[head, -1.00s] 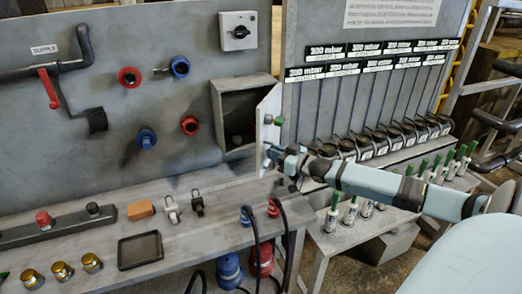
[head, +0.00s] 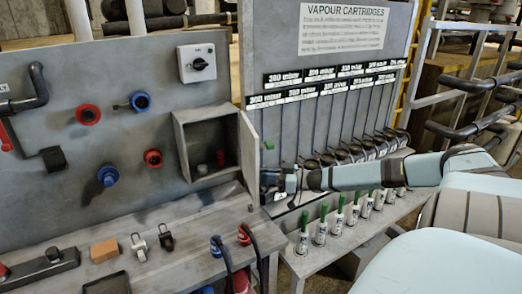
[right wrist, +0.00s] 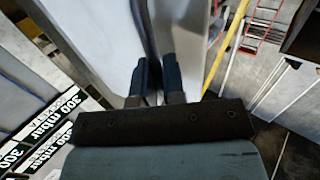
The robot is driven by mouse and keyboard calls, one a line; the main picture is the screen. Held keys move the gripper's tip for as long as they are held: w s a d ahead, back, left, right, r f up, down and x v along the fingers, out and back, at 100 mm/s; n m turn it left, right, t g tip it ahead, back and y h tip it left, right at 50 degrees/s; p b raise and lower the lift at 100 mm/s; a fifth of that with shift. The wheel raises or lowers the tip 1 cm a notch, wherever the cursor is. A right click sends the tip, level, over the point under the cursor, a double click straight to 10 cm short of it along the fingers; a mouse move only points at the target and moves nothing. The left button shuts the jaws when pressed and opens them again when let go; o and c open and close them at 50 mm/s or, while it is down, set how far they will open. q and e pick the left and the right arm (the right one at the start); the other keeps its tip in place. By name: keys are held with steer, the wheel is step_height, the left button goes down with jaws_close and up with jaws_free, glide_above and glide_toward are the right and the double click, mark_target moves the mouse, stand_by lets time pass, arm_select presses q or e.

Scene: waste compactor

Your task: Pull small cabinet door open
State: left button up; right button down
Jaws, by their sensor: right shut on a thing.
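The small grey cabinet (head: 182,150) is mounted on the grey panel, and its inside shows with a small red item (head: 221,158) in it. Its door (head: 249,158) stands open, swung out on the right side of the opening. My right gripper (head: 268,182) is at the door's lower outer edge. In the right wrist view, the two dark fingers (right wrist: 157,78) are close together on either side of the pale door's edge (right wrist: 115,40), shut on it. The exact contact is partly hidden between the fingers. My left gripper is not in view.
Several green-topped cartridges (head: 338,218) stand on a lower shelf at the right, beneath my right arm. A vapour cartridge board (head: 330,95) stands behind the door. An orange block (head: 104,251) lies on the bench.

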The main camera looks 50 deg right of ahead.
steer(key=shift+s+d+r, duration=0.1)
steer(key=shift+s+d, duration=0.05)
steer(key=shift+d, duration=0.45)
steer(key=shift+s+d+r, duration=0.1)
steer(key=shift+s+d, duration=0.05)
steer(key=shift+d, duration=0.55)
steer(key=c, duration=1.3)
jaws_free()
steer(key=shift+o, duration=0.3)
steer(key=shift+w+f, duration=0.15)
steer(key=shift+s, duration=0.25)
